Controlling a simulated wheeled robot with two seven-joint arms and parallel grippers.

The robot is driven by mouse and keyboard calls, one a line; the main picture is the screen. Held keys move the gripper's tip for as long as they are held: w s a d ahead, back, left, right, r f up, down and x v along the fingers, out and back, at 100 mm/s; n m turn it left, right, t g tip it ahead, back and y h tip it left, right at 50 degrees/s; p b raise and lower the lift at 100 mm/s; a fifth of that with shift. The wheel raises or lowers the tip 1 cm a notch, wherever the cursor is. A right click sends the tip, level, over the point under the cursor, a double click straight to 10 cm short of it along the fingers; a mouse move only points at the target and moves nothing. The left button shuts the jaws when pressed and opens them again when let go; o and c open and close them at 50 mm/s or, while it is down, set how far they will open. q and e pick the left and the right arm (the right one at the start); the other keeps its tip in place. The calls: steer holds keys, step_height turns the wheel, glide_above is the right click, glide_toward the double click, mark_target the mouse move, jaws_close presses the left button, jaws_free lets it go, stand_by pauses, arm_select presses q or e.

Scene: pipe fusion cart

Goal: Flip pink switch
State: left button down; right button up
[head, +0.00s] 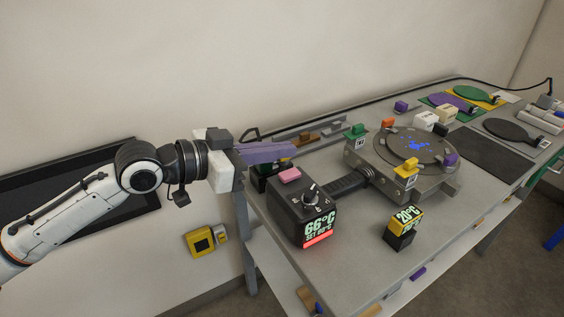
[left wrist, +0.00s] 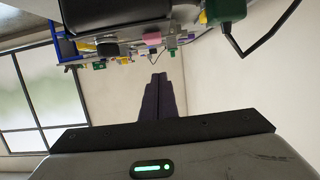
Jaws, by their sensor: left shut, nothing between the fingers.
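The pink switch (head: 289,175) sits on top of the black heater box (head: 290,212), near its back edge. The box front shows a 66°C display and a red strip, and a knob stands on its top. My left gripper (head: 290,151) has purple fingers, shut and empty. In the head view they appear just above the pink switch, apart from it. In the left wrist view the shut fingers (left wrist: 159,78) point toward the table, and a pink block (left wrist: 152,39) shows beyond their tips. My right gripper is not in view.
A round metal plate (head: 408,146) with blue marks and coloured blocks stands right of the box, joined by a black handle. A yellow and black 20°C display (head: 404,226) stands at the front. Bare tabletop (head: 350,250) lies between. A dark wall panel (head: 85,188) is behind my left arm.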

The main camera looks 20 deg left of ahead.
mark_target(282, 176)
arm_select(q)
steer(key=shift+w+d+f, duration=0.15)
steer(key=shift+f, duration=0.95)
steer(key=shift+w+d+f, duration=0.1)
steer(key=shift+f, duration=0.95)
